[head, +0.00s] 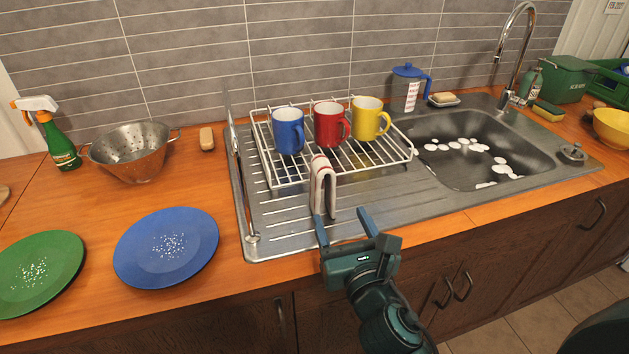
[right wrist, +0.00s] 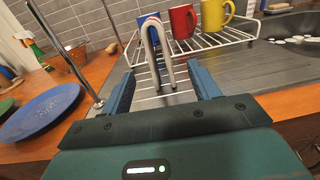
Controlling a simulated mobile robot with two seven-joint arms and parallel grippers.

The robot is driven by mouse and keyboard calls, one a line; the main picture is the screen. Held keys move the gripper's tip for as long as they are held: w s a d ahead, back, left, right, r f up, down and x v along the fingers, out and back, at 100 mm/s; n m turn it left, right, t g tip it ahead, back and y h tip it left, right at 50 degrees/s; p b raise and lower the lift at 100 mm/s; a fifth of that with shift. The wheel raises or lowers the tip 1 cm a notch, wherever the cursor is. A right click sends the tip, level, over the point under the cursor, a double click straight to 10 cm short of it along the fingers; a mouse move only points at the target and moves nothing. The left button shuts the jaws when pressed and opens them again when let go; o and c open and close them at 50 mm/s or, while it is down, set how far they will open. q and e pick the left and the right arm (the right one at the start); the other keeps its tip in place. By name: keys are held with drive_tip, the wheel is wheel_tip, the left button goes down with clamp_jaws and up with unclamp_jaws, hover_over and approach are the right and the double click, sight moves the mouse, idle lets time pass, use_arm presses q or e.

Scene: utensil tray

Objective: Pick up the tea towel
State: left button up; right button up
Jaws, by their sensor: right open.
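The tea towel (head: 323,185) is white with dark reddish stripes. It stands folded over in a narrow upside-down U at the front of the dish rack (head: 272,181), above the steel drainer. In the right wrist view the towel (right wrist: 152,45) shows edge-on, its two layers hanging apart. My right gripper (head: 343,221) is open and empty, just in front of the towel at the drainer's front edge. In its wrist view the towel lies ahead between the two fingers (right wrist: 161,82), with neither finger visibly touching it. My left gripper is not in view.
Blue (head: 288,132), red (head: 328,125) and yellow (head: 367,120) mugs stand on the rack behind the towel. A blue plate (head: 150,262) and a green plate (head: 45,285) lie left of the drainer (head: 275,228). The sink (head: 470,180) is to the right.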

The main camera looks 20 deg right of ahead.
sight(321, 167)
drive_tip(key=w, duration=0.6)
drive_tip(key=w+p, duration=0.1)
drive_tip(key=w, duration=0.4)
drive_tip(key=shift+w+a+r, duration=0.1)
drive_tip(key=shift+w, duration=0.1)
drive_tip(key=shift+c, duration=0.5)
drive_tip(key=c, duration=1)
